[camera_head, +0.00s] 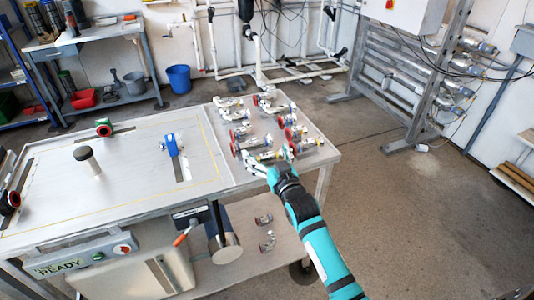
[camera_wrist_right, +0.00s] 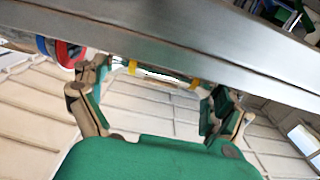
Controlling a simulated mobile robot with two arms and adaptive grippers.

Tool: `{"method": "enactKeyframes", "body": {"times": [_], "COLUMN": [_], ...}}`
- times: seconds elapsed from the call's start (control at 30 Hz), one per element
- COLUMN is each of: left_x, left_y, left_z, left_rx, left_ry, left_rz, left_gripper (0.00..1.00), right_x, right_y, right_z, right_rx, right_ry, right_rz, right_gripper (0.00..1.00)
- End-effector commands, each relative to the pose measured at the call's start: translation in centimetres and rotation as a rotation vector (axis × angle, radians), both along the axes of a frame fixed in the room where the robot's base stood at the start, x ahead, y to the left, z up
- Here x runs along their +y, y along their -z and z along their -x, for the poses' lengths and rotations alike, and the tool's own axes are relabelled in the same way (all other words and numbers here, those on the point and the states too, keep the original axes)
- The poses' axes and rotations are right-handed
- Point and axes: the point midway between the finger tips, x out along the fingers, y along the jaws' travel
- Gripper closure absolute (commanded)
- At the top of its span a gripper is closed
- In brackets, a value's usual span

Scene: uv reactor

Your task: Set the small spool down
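Several metal pipe spools and red-ringed fittings (camera_head: 270,128) lie close together on the right part of the table (camera_head: 215,165). I cannot tell which one is the small spool. My right gripper (camera_head: 258,166) is at the table's front right, close beside the nearest fittings. In the right wrist view its two fingers (camera_wrist_right: 155,82) stand wide apart, with no spool clearly visible between them. A grey metal edge crosses in front of the fingertips there and partly hides them. A red and blue ringed part (camera_wrist_right: 68,52) shows by the left finger. My left gripper is not in view.
Two small fittings (camera_head: 267,240) lie on the lower shelf. A pipe rack (camera_head: 430,95) stands back right.

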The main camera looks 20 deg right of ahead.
Motion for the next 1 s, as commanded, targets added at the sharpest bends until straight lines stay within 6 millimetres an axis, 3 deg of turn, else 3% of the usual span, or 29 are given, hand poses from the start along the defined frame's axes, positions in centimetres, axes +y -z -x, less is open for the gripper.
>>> {"method": "enactKeyframes", "body": {"times": [0.37, 0.8, 1.0], "left_x": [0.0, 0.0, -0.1], "left_y": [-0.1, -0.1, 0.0], "left_z": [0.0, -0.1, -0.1], "left_rx": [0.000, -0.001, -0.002], "left_ry": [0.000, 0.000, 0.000], "left_rz": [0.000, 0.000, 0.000], "left_gripper": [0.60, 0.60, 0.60], "right_x": [0.0, -0.3, -0.4], "right_y": [-0.2, -0.2, -0.3], "right_z": [0.5, 9.3, 11.6], "right_rx": [0.001, 0.002, 0.001], "right_ry": [0.000, 0.000, 0.000], "right_rz": [0.000, 0.000, 0.000], "right_gripper": [0.00, 0.00, 0.00]}}
